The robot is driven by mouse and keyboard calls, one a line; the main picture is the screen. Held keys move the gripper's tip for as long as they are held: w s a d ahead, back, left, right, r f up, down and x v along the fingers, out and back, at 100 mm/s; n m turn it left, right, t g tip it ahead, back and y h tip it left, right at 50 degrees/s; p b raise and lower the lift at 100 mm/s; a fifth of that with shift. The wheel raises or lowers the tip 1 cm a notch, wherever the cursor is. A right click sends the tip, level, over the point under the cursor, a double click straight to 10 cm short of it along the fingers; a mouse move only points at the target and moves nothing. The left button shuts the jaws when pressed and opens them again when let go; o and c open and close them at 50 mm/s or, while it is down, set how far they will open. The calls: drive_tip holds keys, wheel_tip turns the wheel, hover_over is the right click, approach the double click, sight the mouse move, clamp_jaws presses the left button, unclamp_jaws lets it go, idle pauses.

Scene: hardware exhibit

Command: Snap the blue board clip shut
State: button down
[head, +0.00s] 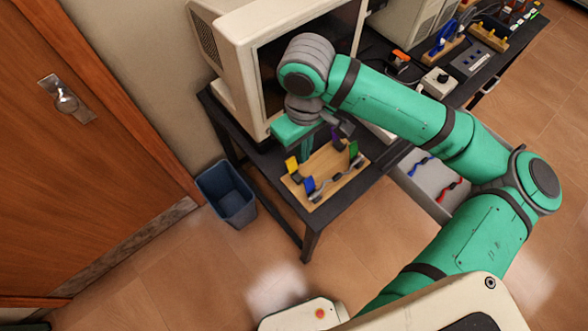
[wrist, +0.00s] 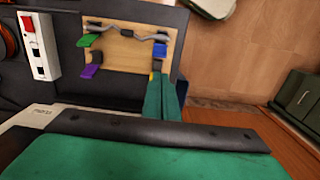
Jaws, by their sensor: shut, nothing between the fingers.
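The wooden board (head: 322,166) lies on the dark table and carries several coloured clips. The blue board clip (head: 309,184) is at its front left; it also shows in the wrist view (wrist: 159,50) as a small dark blue block beside the grey cable. I cannot tell for sure whether its flap is raised or closed. My gripper (head: 305,158) points down over the board's left part, behind the blue clip. In the wrist view its teal fingers (wrist: 160,78) are together and empty, near the yellow clip, which they mostly hide. I cannot tell whether the tips touch the board.
Yellow (head: 291,165), purple (head: 336,138) and green (head: 353,149) clips stand on the same board. A grey cable (head: 340,178) runs along its front. A beige monitor (head: 235,50) stands behind. A blue bin (head: 228,193) is on the floor left; an open drawer (head: 425,180) is right.

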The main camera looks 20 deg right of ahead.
sight(309, 184)
idle(0.3)
wheel_tip(309, 184, down, 10)
drive_tip(key=shift+r, duration=0.1)
idle(0.5)
